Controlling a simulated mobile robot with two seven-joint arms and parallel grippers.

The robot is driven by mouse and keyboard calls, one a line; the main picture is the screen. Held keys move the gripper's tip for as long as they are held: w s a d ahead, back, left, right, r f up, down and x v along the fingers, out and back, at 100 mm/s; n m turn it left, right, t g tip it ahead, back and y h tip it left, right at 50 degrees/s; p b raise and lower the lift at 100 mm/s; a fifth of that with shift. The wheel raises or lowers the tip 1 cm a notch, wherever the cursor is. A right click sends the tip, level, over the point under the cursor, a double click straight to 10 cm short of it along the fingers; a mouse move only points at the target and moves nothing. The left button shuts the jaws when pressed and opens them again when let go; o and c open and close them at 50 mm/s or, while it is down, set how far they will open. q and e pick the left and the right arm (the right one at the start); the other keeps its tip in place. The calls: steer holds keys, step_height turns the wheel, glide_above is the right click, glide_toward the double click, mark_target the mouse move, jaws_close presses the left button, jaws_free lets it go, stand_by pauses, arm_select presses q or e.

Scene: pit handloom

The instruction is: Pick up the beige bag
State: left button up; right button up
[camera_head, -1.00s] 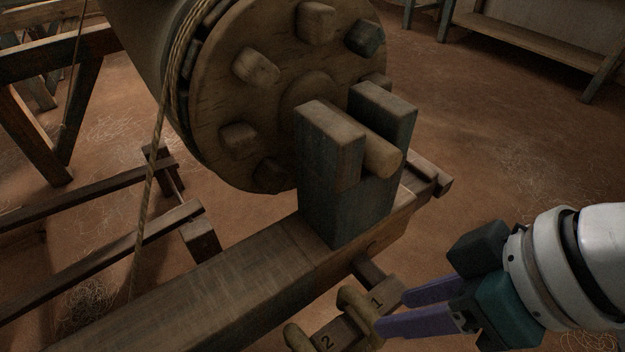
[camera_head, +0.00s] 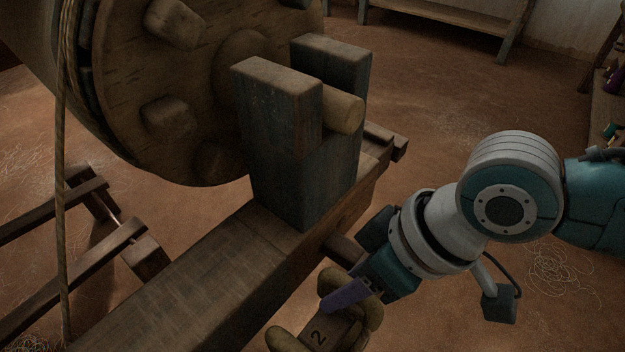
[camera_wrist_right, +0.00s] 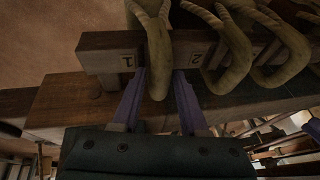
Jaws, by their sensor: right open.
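Several beige, rounded, rope-like loops hang over a wooden rail with numbers 1 and 2; which of them is the task's beige bag I cannot tell. The nearest beige loop (camera_wrist_right: 157,55), between the two numbers, lies between the purple fingers of my right gripper (camera_wrist_right: 158,95). The fingers are apart, one on each side of the loop's lower end. In the head view my right gripper (camera_head: 346,296) is at this same beige loop (camera_head: 371,318), at the bottom centre, and partly covers it.
The numbered rail (camera_wrist_right: 100,52) juts out beside the thick loom beam (camera_head: 215,270). A wooden post block (camera_head: 300,165) and a large pegged drum (camera_head: 215,90) stand on the left. More beige loops (camera_wrist_right: 285,45) hang close by. Open earth floor (camera_head: 440,110) lies to the right.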

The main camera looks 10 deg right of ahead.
steer(key=shift+c, duration=0.3)
jaws_close()
stand_by(0.4)
stand_by(0.6)
steer(key=shift+a, duration=0.1)
